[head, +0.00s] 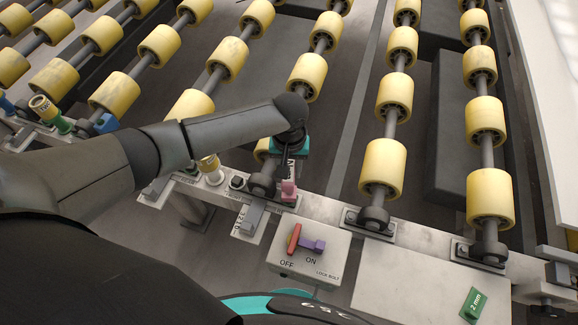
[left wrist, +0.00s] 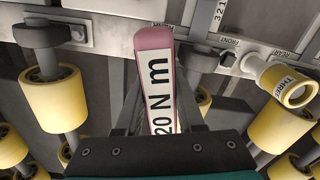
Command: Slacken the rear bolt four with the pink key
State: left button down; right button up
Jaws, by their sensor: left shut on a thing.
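My left gripper (head: 287,172) reaches in from the left over the frame rail and points down. It is shut on the pink key (head: 289,190), whose pink end sticks out below the fingers. In the left wrist view the pink key (left wrist: 155,40) bears the label "20 N m" and stands between the fingers. A dark bolt (head: 237,183) sits on the rail left of the gripper, and small bolts near the FRONT and REAR labels show in the left wrist view (left wrist: 229,59). I cannot tell which one is rear bolt four. My right gripper is not in view.
A yellow piece marked THREE (left wrist: 293,88) stands on the rail beside the bolts. Yellow rollers (head: 383,167) fill the back.

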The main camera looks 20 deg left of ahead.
pick_arm(q)
jog(key=shift+f+b, duration=0.3)
jog(key=shift+f, duration=0.5)
dwell(0.5)
jog(key=shift+r+n+p, duration=0.2)
jog(key=shift+n+p, duration=0.9)
jog(key=shift+p, duration=0.05)
jog(key=n+p, duration=0.5)
jog(key=n, duration=0.3)
jog(key=shift+d+f+p, duration=0.1)
jog(key=shift+d+p, duration=0.05)
jog(key=shift+p, duration=0.15)
jog(key=n+p, duration=0.1)
jog(key=n, duration=0.3)
jog(key=shift+w+r+n+p, duration=0.1)
jog(key=shift+r+n+p, duration=0.4)
jog(key=shift+r+p, duration=1.4)
jog(key=shift+f+p, duration=0.15)
jog(key=shift+p, duration=0.2)
